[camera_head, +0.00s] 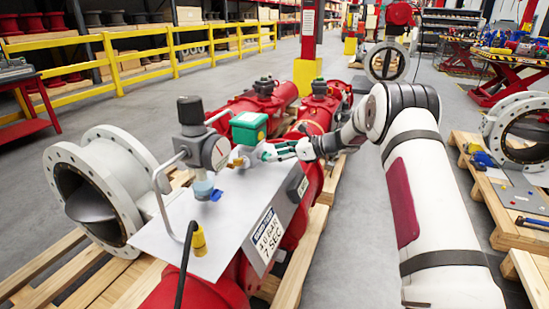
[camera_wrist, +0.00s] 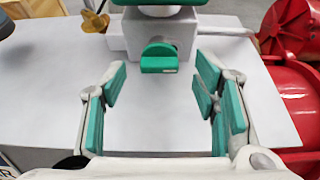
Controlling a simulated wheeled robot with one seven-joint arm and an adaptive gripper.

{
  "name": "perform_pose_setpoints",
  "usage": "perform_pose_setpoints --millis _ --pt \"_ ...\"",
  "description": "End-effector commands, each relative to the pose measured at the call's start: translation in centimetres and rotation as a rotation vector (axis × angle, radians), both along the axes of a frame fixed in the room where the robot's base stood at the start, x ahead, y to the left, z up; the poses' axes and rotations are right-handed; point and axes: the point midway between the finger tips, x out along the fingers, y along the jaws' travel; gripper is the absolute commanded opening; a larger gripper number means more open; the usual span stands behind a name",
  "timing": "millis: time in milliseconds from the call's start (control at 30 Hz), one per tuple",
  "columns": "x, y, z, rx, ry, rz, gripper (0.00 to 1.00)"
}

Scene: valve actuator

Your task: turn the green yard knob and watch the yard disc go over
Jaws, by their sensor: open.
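The green knob (camera_wrist: 160,58) sits on the front of a grey block, below a green cap, in the wrist view. In the head view the green box (camera_head: 249,127) shows above the grey plate, and I cannot make out the knob there. My gripper (camera_wrist: 162,82) is open and empty, its green-padded fingers spread left and right of the knob, short of it and apart from it. In the head view my gripper (camera_head: 268,152) reaches in from the right over the plate. A dark disc (camera_head: 92,206) lies tilted inside the white flanged valve body (camera_head: 128,165) at left; I cannot tell whether it is the yard disc.
The grey plate (camera_head: 185,245) carries a gauge (camera_head: 217,152) with a grey filter unit, a bent tube and a yellow fitting (camera_head: 198,240). A brass part (camera_wrist: 94,21) sits left of the block. Red actuator cylinders (camera_wrist: 295,95) stand at right. A wooden pallet (camera_head: 65,272) lies below.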

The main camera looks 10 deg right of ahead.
Motion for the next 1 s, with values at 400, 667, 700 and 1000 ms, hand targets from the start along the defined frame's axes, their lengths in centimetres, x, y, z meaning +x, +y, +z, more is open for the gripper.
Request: perform_pose_setpoints --millis 400,667,700,1000 --pt "0.84 1.19 -0.59 0.001 -0.001 0.0 0.55" --pt "0.82 1.17 -0.58 0.0 0.0 0.0 0.14" --pt "0.82 1.17 -0.58 0.001 -0.001 0.0 0.07" --pt "0.79 1.16 -0.58 -0.011 -0.017 0.0 0.07"
